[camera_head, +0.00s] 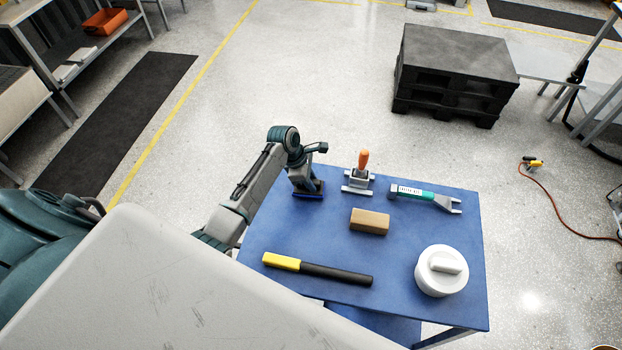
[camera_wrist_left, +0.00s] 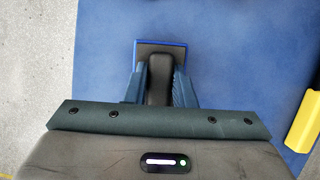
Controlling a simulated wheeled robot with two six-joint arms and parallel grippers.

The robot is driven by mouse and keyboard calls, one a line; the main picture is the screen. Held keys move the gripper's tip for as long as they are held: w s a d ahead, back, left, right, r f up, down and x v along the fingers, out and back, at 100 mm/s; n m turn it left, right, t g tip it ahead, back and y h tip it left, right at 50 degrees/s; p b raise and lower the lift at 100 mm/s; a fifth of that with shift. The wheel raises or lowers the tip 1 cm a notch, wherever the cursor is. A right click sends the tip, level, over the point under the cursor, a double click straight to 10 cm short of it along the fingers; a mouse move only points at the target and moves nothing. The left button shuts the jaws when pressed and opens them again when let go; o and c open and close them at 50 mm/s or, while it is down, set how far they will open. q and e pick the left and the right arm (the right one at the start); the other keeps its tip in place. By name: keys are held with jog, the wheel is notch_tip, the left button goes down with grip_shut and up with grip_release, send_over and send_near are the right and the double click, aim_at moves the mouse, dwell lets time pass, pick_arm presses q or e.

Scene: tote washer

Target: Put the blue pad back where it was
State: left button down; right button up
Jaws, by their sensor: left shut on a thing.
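The blue pad (camera_wrist_left: 178,44) shows in the left wrist view as a dark plate with a blue edge and a black handle (camera_wrist_left: 160,80). My left gripper (camera_wrist_left: 159,85) is shut on that handle, with one finger on each side. In the head view the gripper (camera_head: 308,186) points down at the far left part of the blue table (camera_head: 330,240), and the pad shows under it as a dark blue strip. I cannot tell whether the pad touches the table or is just above it. My right gripper is in neither view.
A tan block (camera_head: 369,221), a yellow-and-black bar (camera_head: 318,270) and a white round lidded thing (camera_head: 441,271) lie nearer. Bare table lies between the pad and the bar.

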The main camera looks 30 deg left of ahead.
pick_arm(q)
jog(key=shift+f, duration=0.3)
jog(key=shift+f, duration=0.15)
dwell(0.3)
grip_release()
dwell(0.5)
dwell(0.4)
jog(key=shift+v, duration=4.5)
jog(key=shift+s, duration=0.1)
